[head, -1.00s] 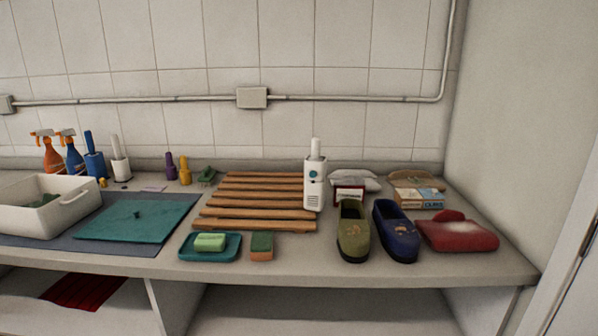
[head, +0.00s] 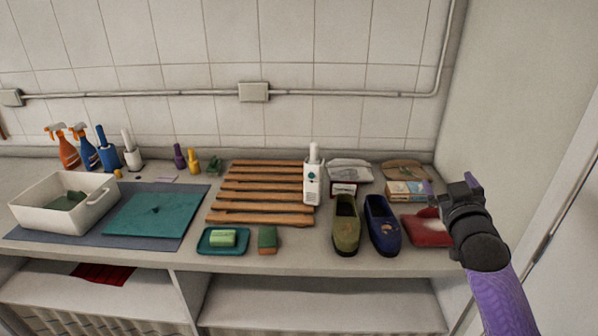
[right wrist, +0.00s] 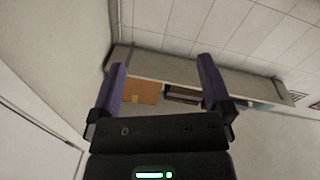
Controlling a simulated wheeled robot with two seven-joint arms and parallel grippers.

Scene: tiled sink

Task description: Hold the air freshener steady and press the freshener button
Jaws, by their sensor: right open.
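The white air freshener (head: 311,186) stands upright at the right end of the wooden slatted rack, with a round teal button (head: 311,176) on its front. My right gripper (head: 450,190) is in the head view at the right, in front of the counter's right end and apart from the freshener. In the right wrist view its two purple fingers (right wrist: 162,85) are spread wide with nothing between them. My left gripper is in neither view.
A green shoe (head: 345,225) and a blue shoe (head: 382,226) stand right of the freshener. A red cloth item (head: 424,232) is partly behind my right arm. The wooden rack (head: 258,196) lies to the left, with a soap dish (head: 207,243) before it.

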